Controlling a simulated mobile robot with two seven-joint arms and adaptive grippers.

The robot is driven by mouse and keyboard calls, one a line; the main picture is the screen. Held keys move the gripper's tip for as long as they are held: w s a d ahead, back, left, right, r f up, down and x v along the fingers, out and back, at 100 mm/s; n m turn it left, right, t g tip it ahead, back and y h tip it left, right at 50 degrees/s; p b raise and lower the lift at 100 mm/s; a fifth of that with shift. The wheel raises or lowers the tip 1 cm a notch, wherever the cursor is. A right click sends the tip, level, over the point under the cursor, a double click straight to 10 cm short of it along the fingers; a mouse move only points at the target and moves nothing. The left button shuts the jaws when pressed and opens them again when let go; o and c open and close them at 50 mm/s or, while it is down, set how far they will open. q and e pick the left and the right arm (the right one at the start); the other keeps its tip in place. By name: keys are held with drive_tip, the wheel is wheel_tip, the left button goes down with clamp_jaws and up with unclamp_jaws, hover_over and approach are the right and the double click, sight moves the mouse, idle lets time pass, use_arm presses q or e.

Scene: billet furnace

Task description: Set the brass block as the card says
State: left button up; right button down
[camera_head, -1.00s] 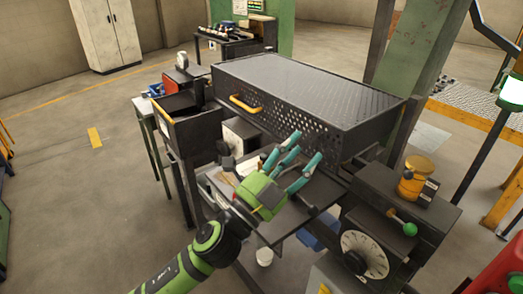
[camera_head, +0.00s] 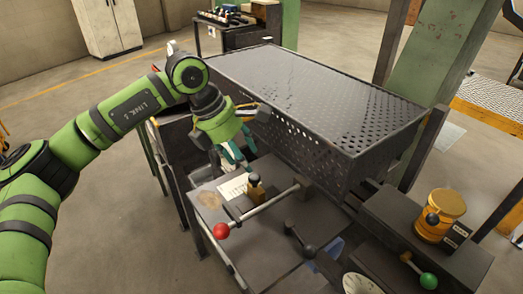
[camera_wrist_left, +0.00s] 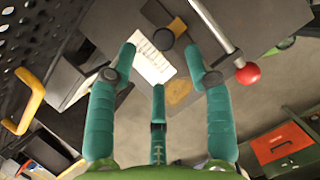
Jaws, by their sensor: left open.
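A small brass block (camera_head: 256,192) with a black knob on top stands on the dark table beside a red-balled lever; it also shows in the left wrist view (camera_wrist_left: 178,26). A white card (camera_head: 233,186) with print too small to read lies next to it, and shows in the left wrist view (camera_wrist_left: 150,60). My left gripper (camera_head: 236,155) is open and empty, above and behind the card. Its three teal fingers (camera_wrist_left: 160,72) are spread in the left wrist view, with the card and block beyond their tips. My right gripper is not in view.
The red-balled lever (camera_head: 222,231) sticks out at the table front, with a black-knobbed lever (camera_head: 306,250) right of it. A perforated dark housing (camera_head: 320,100) stands behind. A yellow cylinder (camera_head: 440,216) and green-knobbed lever (camera_head: 428,281) are at right, near a dial (camera_head: 362,286).

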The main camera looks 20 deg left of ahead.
sight(258, 175)
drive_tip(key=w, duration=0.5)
use_arm(q)
drive_tip(key=f+p, duration=0.1)
drive_tip(key=d+f+p, duration=0.1)
drive_tip(key=f+p, duration=0.1)
drive_tip(key=shift+s+d+f, duration=0.2)
drive_tip(key=shift+f, duration=0.1)
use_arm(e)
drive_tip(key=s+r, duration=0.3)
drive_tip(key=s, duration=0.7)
use_arm(q)
drive_tip(key=shift+w+d+f, duration=0.2)
drive_tip(key=shift+w+f, duration=0.35)
drive_tip(key=shift+f, duration=0.3)
drive_tip(key=shift+s, duration=0.1)
clamp_jaws()
drive_tip(key=shift+f, duration=0.1)
drive_tip(key=shift+w+d+f+b, duration=0.2)
drive_tip(key=shift+w+d+b, duration=0.1)
drive_tip(key=shift+b, duration=0.55)
drive_tip(key=shift+w+r, duration=0.1)
drive_tip(key=shift+d+r, duration=0.1)
unclamp_jaws()
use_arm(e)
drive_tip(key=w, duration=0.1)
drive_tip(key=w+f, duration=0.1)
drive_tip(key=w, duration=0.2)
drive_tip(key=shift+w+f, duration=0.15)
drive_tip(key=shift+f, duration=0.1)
